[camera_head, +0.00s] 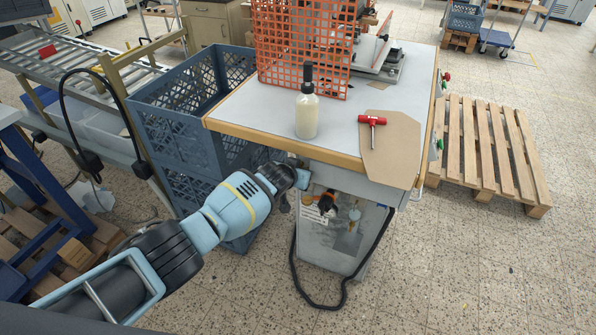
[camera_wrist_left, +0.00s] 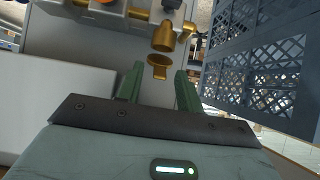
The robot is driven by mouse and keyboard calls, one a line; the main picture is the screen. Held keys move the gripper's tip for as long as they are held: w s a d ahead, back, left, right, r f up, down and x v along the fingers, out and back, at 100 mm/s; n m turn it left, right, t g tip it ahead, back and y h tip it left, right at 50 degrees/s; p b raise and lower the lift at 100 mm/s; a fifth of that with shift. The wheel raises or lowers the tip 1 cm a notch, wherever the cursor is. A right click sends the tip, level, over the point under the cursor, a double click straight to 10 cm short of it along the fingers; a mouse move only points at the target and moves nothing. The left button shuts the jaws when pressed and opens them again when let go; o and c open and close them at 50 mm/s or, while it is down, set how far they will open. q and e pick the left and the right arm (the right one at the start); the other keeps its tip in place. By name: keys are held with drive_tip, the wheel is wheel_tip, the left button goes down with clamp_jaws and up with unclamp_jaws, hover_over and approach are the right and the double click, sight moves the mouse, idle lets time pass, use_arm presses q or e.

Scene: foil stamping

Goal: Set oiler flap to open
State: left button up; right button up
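The brass oiler (camera_wrist_left: 163,37) is at the top centre of the left wrist view, on a grey fitting. A small brass flap (camera_wrist_left: 158,61) shows just beside the oiler's body; I cannot tell for sure whether it stands open or closed. The two green fingers of my left gripper (camera_wrist_left: 159,79) are apart, with the flap in the gap near the fingertips and no clear contact. In the head view my left gripper (camera_head: 302,180) is at the table's front edge, beside the fittings below it. The oiler is small and partly hidden there. My right gripper is not in view.
The table (camera_head: 260,105) overhangs the fittings. A dispenser bottle (camera_head: 306,115), a red-handled tool (camera_head: 372,121) and an orange mesh guard (camera_head: 300,45) stand or lie on it. Blue crates (camera_head: 185,130) are close left of my gripper. A black cable (camera_head: 330,306) hangs below. A pallet (camera_head: 480,150) lies right.

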use_arm(q)
drive_tip(key=shift+s+r, duration=0.1)
drive_tip(key=v, duration=0.7)
drive_tip(key=shift+s+r, duration=0.2)
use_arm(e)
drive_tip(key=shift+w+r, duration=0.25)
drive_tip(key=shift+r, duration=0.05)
use_arm(q)
drive_tip(key=shift+a, duration=0.1)
